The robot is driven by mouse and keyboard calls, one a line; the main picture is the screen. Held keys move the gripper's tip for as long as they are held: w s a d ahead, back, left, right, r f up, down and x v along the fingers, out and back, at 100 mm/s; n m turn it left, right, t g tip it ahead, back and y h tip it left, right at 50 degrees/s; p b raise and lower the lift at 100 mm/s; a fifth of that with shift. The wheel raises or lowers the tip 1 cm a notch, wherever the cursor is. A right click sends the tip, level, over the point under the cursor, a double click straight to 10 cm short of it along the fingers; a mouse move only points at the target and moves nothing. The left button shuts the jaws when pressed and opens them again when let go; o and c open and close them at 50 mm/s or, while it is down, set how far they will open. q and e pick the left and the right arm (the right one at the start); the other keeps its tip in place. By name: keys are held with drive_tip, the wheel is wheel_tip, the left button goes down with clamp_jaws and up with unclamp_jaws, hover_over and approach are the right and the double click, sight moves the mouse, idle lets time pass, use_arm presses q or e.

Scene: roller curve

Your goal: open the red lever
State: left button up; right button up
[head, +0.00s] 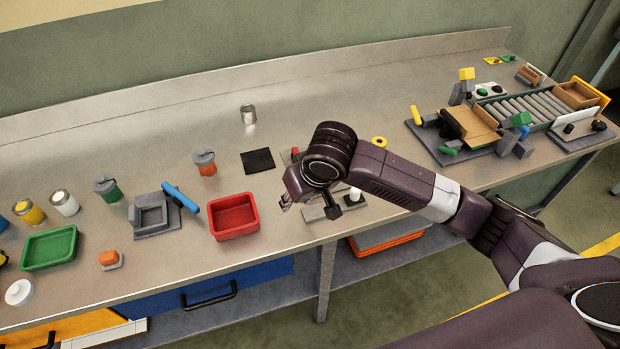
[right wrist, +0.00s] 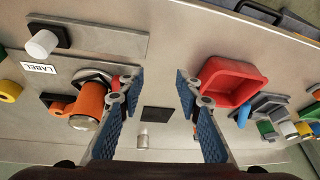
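In the head view only a small red part (head: 295,152) shows behind my right gripper (head: 287,206), which hides the rest. My right gripper is open and empty, over the bench between the red tray and the lever's mount. My left gripper is not in view.
A red tray (head: 234,226) is left of the gripper. A black square (head: 258,161) and a metal can (head: 248,114) are behind. A white knob (right wrist: 42,43) on a grey plate is near the lever. A roller conveyor (head: 522,110) stands at the right.

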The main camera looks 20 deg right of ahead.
drive_tip(key=w+d+r+m+h, duration=0.1)
drive_tip(key=w+d+r+m, duration=0.1)
drive_tip(key=w+d+r, duration=0.3)
drive_tip(key=x, duration=0.2)
drive_tip(key=p+x, duration=0.1)
drive_tip(key=x, duration=0.2)
drive_tip(key=d+x, duration=0.1)
drive_tip(key=x, duration=0.2)
drive_tip(key=shift+s+f+p, duration=0.3)
drive_tip(key=shift+s+f, duration=0.05)
clamp_jaws()
